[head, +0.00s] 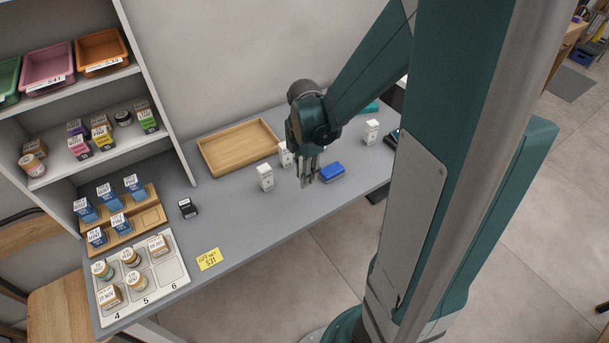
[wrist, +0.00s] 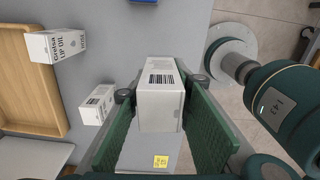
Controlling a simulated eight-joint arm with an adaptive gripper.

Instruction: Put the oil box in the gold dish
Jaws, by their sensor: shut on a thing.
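My gripper (head: 307,178) is over the counter, left of a blue block. In the wrist view, my gripper (wrist: 161,88) is shut on a white box (wrist: 158,108) with a barcode, held between the green fingers. The held box's name is not readable, and it is mostly hidden in the head view. Another white box (wrist: 53,46) reads as an oil box. A third white box (wrist: 97,104) lies nearer the fingers. In the head view, white boxes stand left of my gripper (head: 265,177) and right of it (head: 371,132). I cannot make out a gold dish.
A wooden tray (head: 206,154) lies at the back of the grey counter. The blue block (head: 331,172) is close right of my gripper. A black-topped stamp (head: 188,208), a yellow note (head: 209,259) and a numbered white tray (head: 178,267) are to the left. The counter's front middle is clear.

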